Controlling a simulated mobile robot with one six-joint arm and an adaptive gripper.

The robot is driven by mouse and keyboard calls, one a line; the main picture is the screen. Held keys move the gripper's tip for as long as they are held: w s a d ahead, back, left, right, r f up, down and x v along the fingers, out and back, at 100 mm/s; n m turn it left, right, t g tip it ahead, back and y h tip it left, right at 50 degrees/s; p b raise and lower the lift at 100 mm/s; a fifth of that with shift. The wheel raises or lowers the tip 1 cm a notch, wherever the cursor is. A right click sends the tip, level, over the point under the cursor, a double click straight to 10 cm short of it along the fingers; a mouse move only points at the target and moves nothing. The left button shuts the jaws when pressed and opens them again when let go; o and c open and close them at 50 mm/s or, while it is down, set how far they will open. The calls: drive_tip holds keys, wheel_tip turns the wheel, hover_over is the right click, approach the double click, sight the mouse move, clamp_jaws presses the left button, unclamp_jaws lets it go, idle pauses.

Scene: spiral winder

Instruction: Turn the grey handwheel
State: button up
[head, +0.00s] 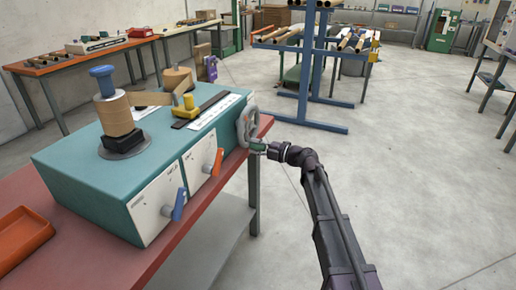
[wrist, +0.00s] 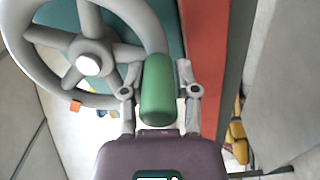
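The grey handwheel (head: 244,126) is mounted on the right end of the teal winder (head: 90,175). In the wrist view the handwheel (wrist: 37,62) fills the upper left, with spokes, a pale hub and a green handle (wrist: 158,92) at its rim. My gripper (head: 258,147) is at the lower right of the wheel in the head view. In the wrist view my gripper (wrist: 159,78) has one finger on each side of the green handle, close against it, and appears shut on it. The contact faces are partly hidden.
The winder stands on a red-topped bench (head: 100,262). Its front carries an orange lever (head: 214,163) and a blue lever (head: 178,206). A blue rack (head: 318,70) with tubes stands behind. The floor right of my arm is clear.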

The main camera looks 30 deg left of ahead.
drive_tip(key=shift+o, duration=1.2)
drive_tip(key=shift+w, duration=0.1)
drive_tip(key=d, duration=1.2)
drive_tip(key=shift+w, duration=0.25)
